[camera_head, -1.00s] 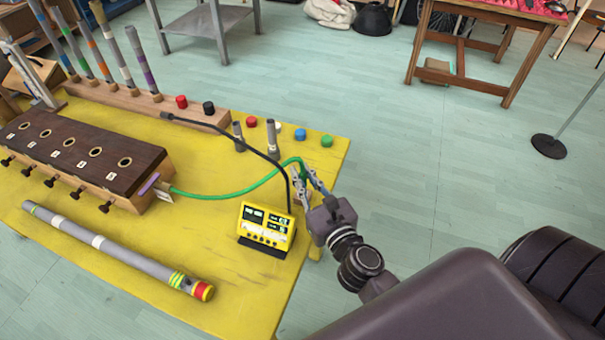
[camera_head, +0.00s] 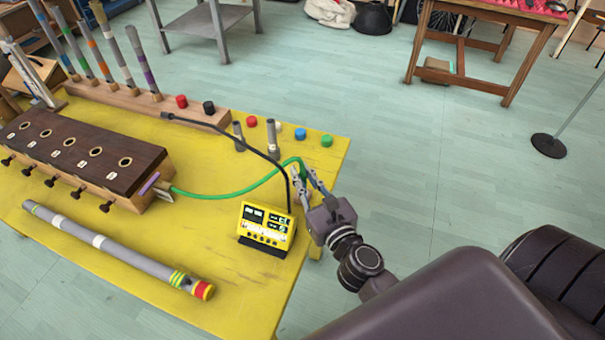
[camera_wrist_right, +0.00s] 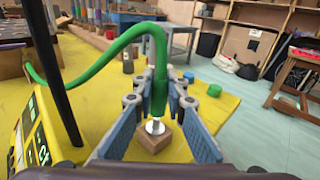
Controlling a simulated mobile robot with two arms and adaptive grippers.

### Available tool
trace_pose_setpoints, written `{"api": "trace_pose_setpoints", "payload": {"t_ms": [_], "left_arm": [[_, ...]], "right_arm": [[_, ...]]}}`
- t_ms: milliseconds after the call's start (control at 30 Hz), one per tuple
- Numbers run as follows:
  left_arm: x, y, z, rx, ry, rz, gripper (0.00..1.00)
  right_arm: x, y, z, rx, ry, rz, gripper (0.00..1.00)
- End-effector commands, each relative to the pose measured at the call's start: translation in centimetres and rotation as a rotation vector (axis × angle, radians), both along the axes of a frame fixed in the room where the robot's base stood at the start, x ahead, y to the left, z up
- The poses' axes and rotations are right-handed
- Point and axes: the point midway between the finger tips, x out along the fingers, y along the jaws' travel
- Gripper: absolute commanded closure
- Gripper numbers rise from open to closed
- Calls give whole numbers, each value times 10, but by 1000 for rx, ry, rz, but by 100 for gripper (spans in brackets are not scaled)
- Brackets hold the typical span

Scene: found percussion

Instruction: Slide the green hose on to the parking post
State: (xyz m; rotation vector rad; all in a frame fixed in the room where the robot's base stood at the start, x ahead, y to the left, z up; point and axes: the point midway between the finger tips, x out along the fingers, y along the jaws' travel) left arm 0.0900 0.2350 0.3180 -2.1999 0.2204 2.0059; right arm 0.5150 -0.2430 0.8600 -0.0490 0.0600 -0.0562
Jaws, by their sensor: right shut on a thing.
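The green hose (camera_head: 232,191) runs from the dark-topped wooden chest across the yellow table and arches up to my right gripper (camera_head: 306,182). In the right wrist view my right gripper (camera_wrist_right: 160,92) is shut on the hose's end section (camera_wrist_right: 157,75), which hangs upright between the fingers. Just below its open end is the parking post, a pale metal peg (camera_wrist_right: 155,127) on a small wooden block (camera_wrist_right: 154,139). Hose end and peg look in line; I cannot tell whether the hose is around the peg. In the head view the gripper hides the post. My left gripper is not in view.
A yellow meter box (camera_head: 266,228) with a black cable (camera_head: 236,135) stands close left of the gripper. Several coloured caps and two grey tubes (camera_head: 239,136) stand behind. A long grey tube (camera_head: 120,250) lies at the front.

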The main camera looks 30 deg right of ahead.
Motion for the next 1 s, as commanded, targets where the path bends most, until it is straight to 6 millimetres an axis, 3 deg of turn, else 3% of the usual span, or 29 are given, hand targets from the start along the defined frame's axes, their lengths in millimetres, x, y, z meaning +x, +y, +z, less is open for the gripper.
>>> {"api": "trace_pose_setpoints", "payload": {"t_ms": [1000], "left_arm": [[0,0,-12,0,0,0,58]], "right_arm": [[0,0,-16,0,1,0,100]]}}
